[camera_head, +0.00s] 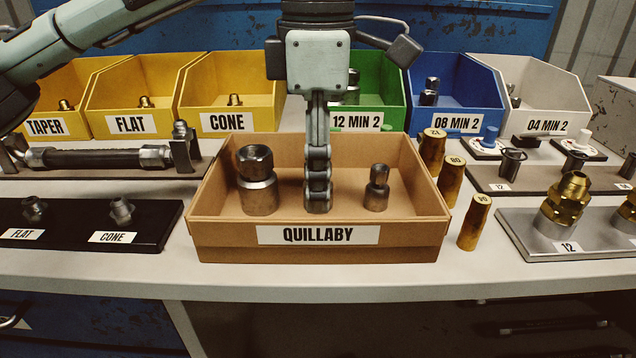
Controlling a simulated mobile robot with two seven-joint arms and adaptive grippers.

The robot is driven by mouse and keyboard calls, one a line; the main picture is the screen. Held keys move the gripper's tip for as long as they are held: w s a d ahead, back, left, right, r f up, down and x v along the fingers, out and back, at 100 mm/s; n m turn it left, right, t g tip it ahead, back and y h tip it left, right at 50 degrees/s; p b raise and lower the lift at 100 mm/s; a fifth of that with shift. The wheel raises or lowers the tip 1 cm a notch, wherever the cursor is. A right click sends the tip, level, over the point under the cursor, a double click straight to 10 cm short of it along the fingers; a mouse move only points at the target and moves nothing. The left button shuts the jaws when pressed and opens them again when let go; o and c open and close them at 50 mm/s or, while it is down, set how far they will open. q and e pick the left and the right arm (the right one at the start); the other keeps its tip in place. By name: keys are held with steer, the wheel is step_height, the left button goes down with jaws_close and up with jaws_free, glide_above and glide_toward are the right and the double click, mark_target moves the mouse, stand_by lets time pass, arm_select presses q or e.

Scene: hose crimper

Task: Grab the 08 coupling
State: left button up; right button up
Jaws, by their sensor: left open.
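My left gripper (318,195) comes down from above into the open cardboard QUILLABY box (215,237). It is seen edge-on and open, its fingers near the box floor between two steel couplings. A large coupling (258,185) stands upright to its left. A smaller coupling (377,188) stands upright to its right, apart from the fingers. Neither bears a visible number. Whatever lies directly behind the fingers is hidden. My right gripper is not in view.
Yellow bins (232,92), a green bin (390,95) and a white bin (550,95) line the back. Brass numbered cylinders (475,222) stand close right of the box. A hose (90,158) and a black board (80,230) lie left, a metal plate (520,225) right.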

arm_select(q)
steer(key=shift+f, duration=0.2)
steer(key=c, duration=1.2)
jaws_close()
steer(key=shift+r, duration=0.15)
